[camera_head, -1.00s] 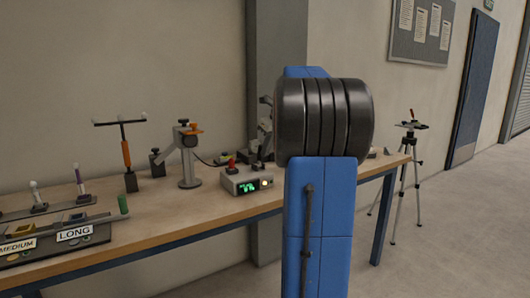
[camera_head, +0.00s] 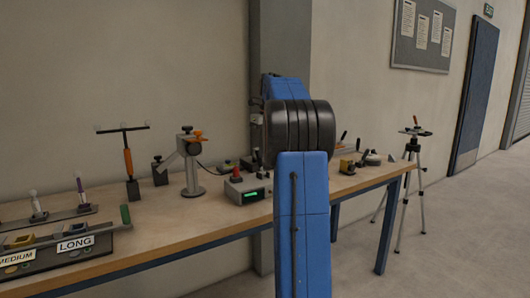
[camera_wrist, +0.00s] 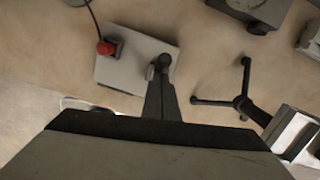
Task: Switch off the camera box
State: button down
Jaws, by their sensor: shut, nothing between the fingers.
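The camera box (camera_head: 236,191) is a grey box on the bench, left of my arm in the head view. Its dark front display shows a short green bar, and no glowing amber light shows beside it. In the wrist view the box (camera_wrist: 120,72) is a tilted grey plate with a red plug and cable at its upper left. My gripper (camera_wrist: 162,66) is shut and empty, its dark tip over the box's right part. Whether it touches the box cannot be told. In the head view my own arm hides the gripper.
A black three-legged stand (camera_wrist: 243,102) lies right of the gripper in the wrist view. On the bench (camera_head: 170,222), a grey clamp stand (camera_head: 192,165) stands left of the box. A tripod (camera_head: 410,165) stands on the floor past the bench's right end.

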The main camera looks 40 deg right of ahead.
jog(key=shift+w+r, duration=0.1)
jog(key=shift+w, duration=0.55)
notch_tip(320, 180, up, 11)
jog(key=s, duration=0.2)
jog(key=shift+s+d, duration=0.35)
jog(key=shift+d, duration=0.1)
dwell(0.5)
jog(key=shift+r, duration=0.1)
dwell(0.4)
